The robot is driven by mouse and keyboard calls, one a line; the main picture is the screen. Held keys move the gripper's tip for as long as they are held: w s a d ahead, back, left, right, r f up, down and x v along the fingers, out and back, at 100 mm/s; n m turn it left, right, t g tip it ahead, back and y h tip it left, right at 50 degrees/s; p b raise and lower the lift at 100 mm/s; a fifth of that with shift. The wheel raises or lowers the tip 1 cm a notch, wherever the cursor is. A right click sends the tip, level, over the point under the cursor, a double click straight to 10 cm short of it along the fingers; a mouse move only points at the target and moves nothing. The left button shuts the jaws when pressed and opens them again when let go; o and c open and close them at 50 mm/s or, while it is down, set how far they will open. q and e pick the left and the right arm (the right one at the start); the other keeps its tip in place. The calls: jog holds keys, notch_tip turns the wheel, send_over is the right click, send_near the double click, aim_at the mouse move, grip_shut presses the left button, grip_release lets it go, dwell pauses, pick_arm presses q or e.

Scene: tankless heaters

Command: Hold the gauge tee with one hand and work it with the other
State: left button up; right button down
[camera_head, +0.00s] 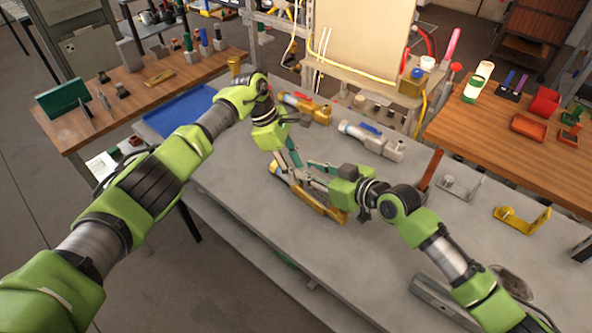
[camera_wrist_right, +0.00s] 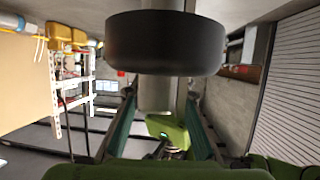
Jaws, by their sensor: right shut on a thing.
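A dark round disc on a grey stem, which looks like the gauge tee (camera_wrist_right: 165,45), fills the upper middle of the right wrist view. My right gripper (camera_wrist_right: 160,105) is shut on it, with a teal finger on each side of the stem. In the head view my right gripper (camera_head: 312,174) comes in from the right above the grey bench. My left gripper (camera_head: 296,170) points down close beside it. Both fingertip areas overlap there, so the left jaws and most of the held piece are hidden. A brass fitting (camera_head: 328,208) shows just below the grippers.
A brass valve (camera_head: 306,107) and a silver valve with a blue handle (camera_head: 372,140) sit behind the grippers on the grey bench (camera_head: 240,195). A blue tray (camera_head: 180,112) lies at left. A yellow bracket (camera_head: 521,219) stands at right. The bench's front is mostly clear.

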pick_arm(q)
jog(key=shift+d+f, duration=0.25)
jog(key=shift+f, duration=0.4)
grip_shut()
jog(key=shift+n+t, duration=0.3)
jog(key=shift+n, duration=0.5)
